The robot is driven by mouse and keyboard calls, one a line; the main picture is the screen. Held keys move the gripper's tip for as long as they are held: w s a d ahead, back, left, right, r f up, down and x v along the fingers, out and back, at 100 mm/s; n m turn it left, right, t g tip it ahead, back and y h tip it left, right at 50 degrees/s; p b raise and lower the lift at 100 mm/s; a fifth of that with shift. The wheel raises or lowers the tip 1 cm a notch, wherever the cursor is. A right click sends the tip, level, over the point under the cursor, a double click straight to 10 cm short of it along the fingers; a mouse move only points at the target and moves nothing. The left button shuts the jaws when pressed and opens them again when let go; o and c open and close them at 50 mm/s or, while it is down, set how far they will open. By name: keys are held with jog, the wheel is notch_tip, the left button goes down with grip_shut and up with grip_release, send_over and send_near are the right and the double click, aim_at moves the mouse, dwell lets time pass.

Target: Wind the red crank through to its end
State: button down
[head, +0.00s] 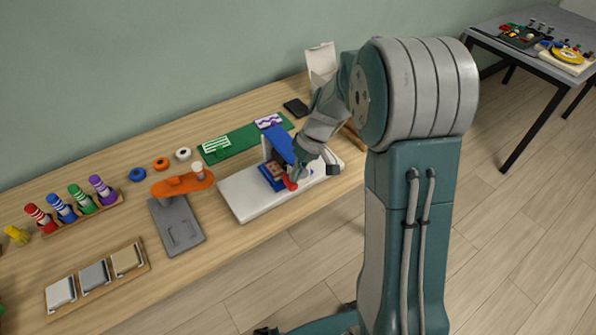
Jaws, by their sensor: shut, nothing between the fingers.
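The red crank (291,184) shows as a small red part at the front of a blue mechanism (271,174). The mechanism stands on a white base plate (250,204) on the wooden bench. A blue upright panel (281,144) rises behind it. My gripper (301,172) reaches down from the upper right and is beside the crank, very close to it. It looks shut with nothing in it. My wrist and gripper cover part of the crank and the right side of the mechanism, and I cannot tell whether they touch.
Left of the base plate are an orange-topped grey stand (177,228) and several small rings. A green board (225,149) and a black phone-like slab (296,107) lie behind. Racks of colored pegs (82,207) and blocks (96,277) stand far left. A second table (525,50) is far right.

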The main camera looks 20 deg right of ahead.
jog(key=a+f+h, duration=0.1)
jog(key=h, duration=0.1)
jog(key=a+f+t+h, duration=0.1)
jog(key=shift+s+h, duration=0.35)
jog(key=shift+h, duration=0.05)
jog(key=shift+s+a+f+t+h, duration=0.1)
jog(key=shift+f+t+h, duration=0.25)
jog(key=shift+f+h, duration=0.65)
jog(key=shift+w+a+f+t+h, duration=0.15)
jog(key=shift+f+t+h, duration=0.15)
jog(key=shift+f+h, duration=0.65)
jog(key=shift+s+a+f+t+h, duration=0.15)
jog(key=shift+f+t+h, duration=0.2)
jog(key=shift+f+h, duration=0.65)
jog(key=shift+d+f, duration=0.1)
jog(key=shift+f, duration=0.1)
jog(key=shift+r, duration=0.1)
